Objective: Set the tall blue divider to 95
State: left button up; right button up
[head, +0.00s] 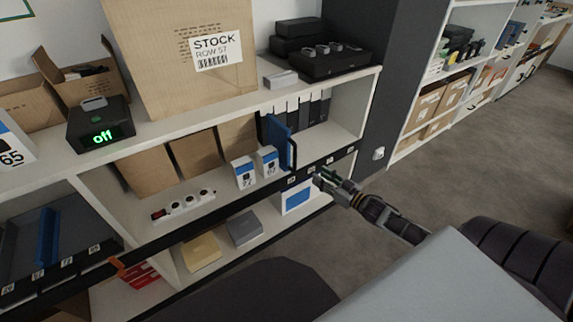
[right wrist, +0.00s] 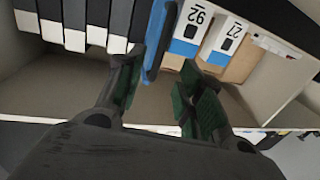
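The tall blue divider (head: 278,136) stands on the middle shelf in the head view, between dark binders and two blue-and-white boxes. It has a loop handle at its front edge. A row of small number tags (head: 312,170) runs along the shelf's dark front rail, too small to read surely. My right gripper (head: 322,180) is open and empty in front of that rail, below and right of the divider. In the right wrist view the blue divider (right wrist: 157,38) shows beyond the gap between the open fingers (right wrist: 158,88), apparently not gripped. My left gripper is not in view.
Binders (head: 312,108) stand behind the divider. Blue-and-white boxes (head: 244,173) and a power strip (head: 184,204) are to its left. Another blue piece (head: 46,236) lies in the left shelf. The upper shelf (head: 354,78) overhangs. Floor right of the shelf is clear.

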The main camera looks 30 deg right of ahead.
aim_at(294, 168)
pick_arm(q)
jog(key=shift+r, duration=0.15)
pick_arm(e)
jog(key=shift+a+r, duration=0.15)
jog(key=shift+r, duration=0.05)
jog(key=shift+w, duration=0.25)
jog(key=shift+b+x, duration=2.45)
jog(key=shift+x, duration=4.2)
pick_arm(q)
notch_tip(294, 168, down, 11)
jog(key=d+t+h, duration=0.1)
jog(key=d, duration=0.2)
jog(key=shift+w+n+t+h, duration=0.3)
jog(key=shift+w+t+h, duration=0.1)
pick_arm(e)
jog(key=shift+a, duration=0.2)
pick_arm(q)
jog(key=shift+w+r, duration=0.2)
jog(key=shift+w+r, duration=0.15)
pick_arm(e)
grip_shut()
